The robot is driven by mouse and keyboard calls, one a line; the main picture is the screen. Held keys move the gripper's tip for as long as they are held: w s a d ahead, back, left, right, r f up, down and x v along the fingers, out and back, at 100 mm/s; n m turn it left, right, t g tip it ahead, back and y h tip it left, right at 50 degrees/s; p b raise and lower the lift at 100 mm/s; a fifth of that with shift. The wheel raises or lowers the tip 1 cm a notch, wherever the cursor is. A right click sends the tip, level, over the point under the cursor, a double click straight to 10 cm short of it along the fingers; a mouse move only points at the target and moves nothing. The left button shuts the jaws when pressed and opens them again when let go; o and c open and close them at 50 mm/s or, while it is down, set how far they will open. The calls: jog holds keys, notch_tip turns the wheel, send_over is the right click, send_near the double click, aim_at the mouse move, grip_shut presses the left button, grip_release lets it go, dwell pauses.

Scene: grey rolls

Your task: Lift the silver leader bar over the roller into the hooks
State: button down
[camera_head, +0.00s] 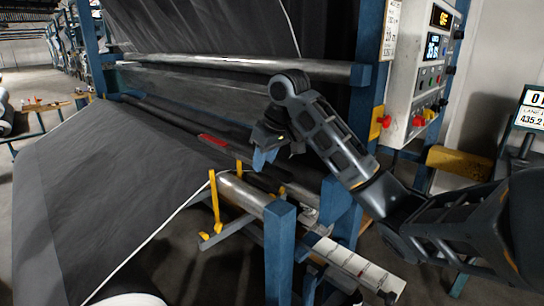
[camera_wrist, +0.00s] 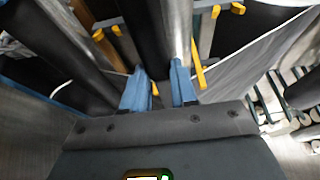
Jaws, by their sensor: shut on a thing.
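My gripper (camera_head: 263,158) has blue fingers and hangs low in front of the machine in the head view. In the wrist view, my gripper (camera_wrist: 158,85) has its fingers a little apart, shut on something. It is most likely the silver leader bar, but the hold itself is mostly hidden. A silver bar (camera_head: 246,194) shows just below my fingers in the head view; a silver length (camera_wrist: 181,30) runs up from the fingers in the wrist view. Yellow upright hooks (camera_head: 215,201) stand beside the bar. A long silver roller (camera_head: 235,66) crosses the machine higher up.
A blue post (camera_head: 280,253) stands just in front of the bar's near end. Dark grey fabric (camera_head: 110,185) slopes down at the left. A control panel (camera_head: 426,70) and a yellow box (camera_head: 378,122) are at the right, near my arm.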

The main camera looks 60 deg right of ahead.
jog(key=w+a, duration=0.4)
jog(key=a, duration=1)
notch_tip(320, 180, down, 17)
jog(key=b, duration=0.9)
jog(key=shift+d+r, duration=0.15)
jog(key=shift+r, duration=0.05)
jog(key=c, duration=0.8)
grip_release()
jog(key=v, duration=0.7)
jog(key=shift+s+r, duration=0.2)
jog(key=shift+r, duration=0.15)
